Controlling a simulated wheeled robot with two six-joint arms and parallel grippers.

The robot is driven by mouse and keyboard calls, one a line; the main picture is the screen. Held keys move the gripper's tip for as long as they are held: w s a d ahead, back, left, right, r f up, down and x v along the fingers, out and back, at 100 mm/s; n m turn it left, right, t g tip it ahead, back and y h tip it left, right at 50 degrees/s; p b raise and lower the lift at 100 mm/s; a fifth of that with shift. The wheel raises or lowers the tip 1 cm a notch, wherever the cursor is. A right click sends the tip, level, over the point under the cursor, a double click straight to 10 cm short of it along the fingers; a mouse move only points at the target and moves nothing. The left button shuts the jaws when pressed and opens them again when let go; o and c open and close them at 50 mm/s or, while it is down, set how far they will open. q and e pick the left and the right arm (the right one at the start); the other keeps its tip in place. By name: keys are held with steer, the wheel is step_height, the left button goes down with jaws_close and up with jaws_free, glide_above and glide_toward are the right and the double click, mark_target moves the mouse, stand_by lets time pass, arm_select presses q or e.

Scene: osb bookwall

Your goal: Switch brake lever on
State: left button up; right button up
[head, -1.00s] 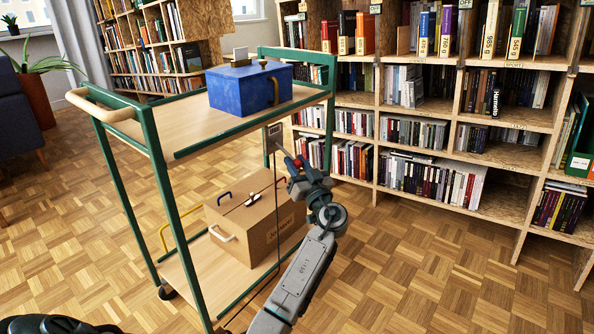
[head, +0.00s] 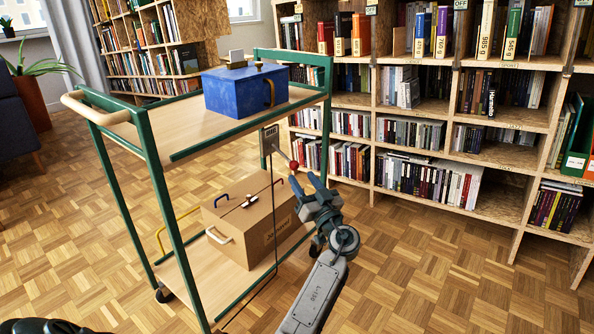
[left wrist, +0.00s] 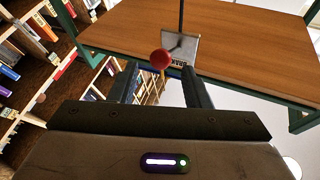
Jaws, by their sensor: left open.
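The brake lever is a thin rod with a red ball knob (head: 293,165). It comes out of a small grey switch plate (head: 270,138) on the cart's right rear post and slants down to the right. My left gripper (head: 302,180) is open and empty, just to the right of and below the knob, apparently apart from it. In the left wrist view the knob (left wrist: 160,58) shows between and just beyond the two fingertips (left wrist: 159,72), with the plate (left wrist: 184,46) behind it. The plate's lettering is too small to read.
The green-framed cart (head: 160,178) carries a blue box (head: 246,92) on top and a cardboard box (head: 252,222) on its lower shelf. A dark cable hangs below the plate. Bookshelves (head: 390,196) stand behind. The wooden floor on the right is clear.

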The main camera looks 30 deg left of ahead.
arm_select(q)
steer(key=shift+v, duration=2.4)
